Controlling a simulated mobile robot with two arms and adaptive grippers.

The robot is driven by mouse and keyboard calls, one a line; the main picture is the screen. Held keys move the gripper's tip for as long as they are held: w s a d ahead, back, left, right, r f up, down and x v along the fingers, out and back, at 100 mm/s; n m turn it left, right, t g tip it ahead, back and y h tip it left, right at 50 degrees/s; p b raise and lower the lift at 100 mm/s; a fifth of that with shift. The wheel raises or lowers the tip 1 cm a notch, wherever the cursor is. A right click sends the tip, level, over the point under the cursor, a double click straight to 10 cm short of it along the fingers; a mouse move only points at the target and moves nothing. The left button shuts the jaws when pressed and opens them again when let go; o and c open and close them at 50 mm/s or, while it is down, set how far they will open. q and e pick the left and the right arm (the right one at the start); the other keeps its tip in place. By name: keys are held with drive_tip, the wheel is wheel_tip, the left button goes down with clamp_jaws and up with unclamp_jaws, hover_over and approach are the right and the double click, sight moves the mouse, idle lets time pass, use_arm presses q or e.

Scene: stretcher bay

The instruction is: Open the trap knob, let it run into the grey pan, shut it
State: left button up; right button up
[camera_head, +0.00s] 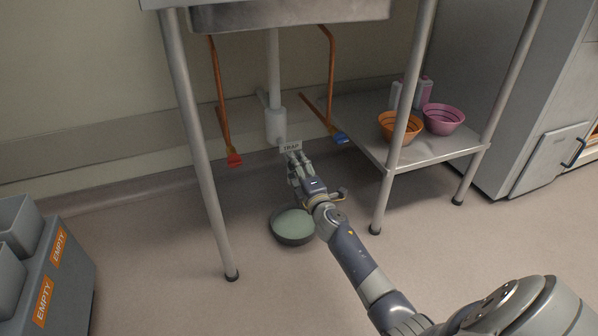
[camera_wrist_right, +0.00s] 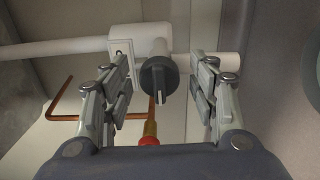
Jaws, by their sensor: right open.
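The white trap (camera_head: 276,125) hangs on a pipe under the steel sink, with a TRAP label (camera_head: 291,146) below it. In the right wrist view the trap knob (camera_wrist_right: 158,78), dark and round with a raised ridge, faces me on a white stub. My right gripper (camera_head: 297,160) is just below the label; in its wrist view the gripper (camera_wrist_right: 160,95) is open, one finger on each side of the knob, with gaps on both sides. The knob is hidden in the head view. The grey pan (camera_head: 293,241) is on the floor below, with a pale green inside. My left gripper is out of view.
Copper pipes with a red valve handle (camera_head: 234,160) and a blue one (camera_head: 340,138) flank the trap. Steel sink legs (camera_head: 205,160) stand on both sides. A low shelf (camera_head: 440,148) at right holds orange and pink bowls. A grey cart (camera_head: 75,270) stands at left.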

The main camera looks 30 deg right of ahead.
drive_tip(key=v, duration=1.2)
drive_tip(key=shift+a+r, duration=0.1)
